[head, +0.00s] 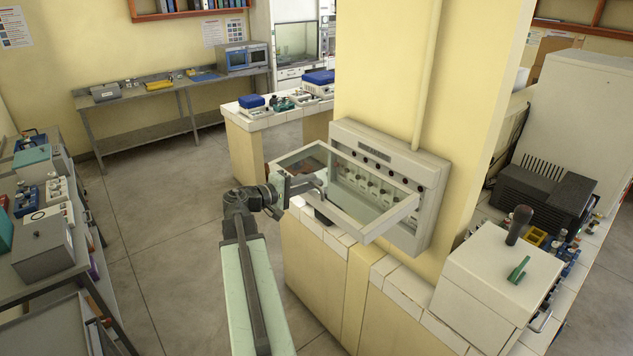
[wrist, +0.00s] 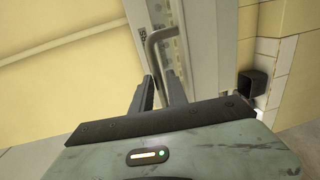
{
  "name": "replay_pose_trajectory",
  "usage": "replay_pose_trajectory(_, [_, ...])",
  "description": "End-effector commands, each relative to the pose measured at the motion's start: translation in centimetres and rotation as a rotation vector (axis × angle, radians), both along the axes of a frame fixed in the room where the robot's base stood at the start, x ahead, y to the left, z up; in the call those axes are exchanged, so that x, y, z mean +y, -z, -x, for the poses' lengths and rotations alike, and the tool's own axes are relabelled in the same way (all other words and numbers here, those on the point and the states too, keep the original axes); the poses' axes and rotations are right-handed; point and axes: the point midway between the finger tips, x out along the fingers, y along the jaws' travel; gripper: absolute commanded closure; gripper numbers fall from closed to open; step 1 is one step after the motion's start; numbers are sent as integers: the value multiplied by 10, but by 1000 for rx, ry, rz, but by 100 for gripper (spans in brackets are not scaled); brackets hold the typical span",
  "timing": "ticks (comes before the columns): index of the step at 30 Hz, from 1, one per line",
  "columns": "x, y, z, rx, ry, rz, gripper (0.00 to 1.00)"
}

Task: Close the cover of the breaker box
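The grey breaker box (head: 432,222) is mounted on the yellow wall pillar, with a row of switches inside. Its cover (head: 372,228), a pale frame with a clear window, stands open and sticks out from the box's lower part. A bent metal handle (wrist: 152,47) is on the cover's outer edge. My gripper (head: 311,184) is at that edge, on the left in the head view. In the wrist view, my gripper's two fingers (wrist: 160,80) are apart with the handle's near end between them. Whether they touch it is unclear.
A tiled ledge (head: 405,282) runs below the box. A white box with a dark knob (head: 500,270) stands to the right. A shelf of instruments (head: 45,240) is at the left. The floor (head: 160,220) between is clear.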

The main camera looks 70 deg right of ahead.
Motion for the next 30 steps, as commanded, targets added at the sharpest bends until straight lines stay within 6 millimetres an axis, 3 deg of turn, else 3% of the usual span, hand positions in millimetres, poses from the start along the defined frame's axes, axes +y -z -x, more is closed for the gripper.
replay_pose_trajectory(3, [-19, 4, 11, 0, 2, -1, 81])
replay_pose_trajectory(9, [-32, 5, 20, -1, 0, -1, 81])
replay_pose_trajectory(16, [-32, 5, 21, -1, 0, -1, 81])
replay_pose_trajectory(18, [-32, 5, 21, -1, 0, -1, 100])
replay_pose_trajectory(30, [-32, 5, 21, -1, 1, 0, 100])
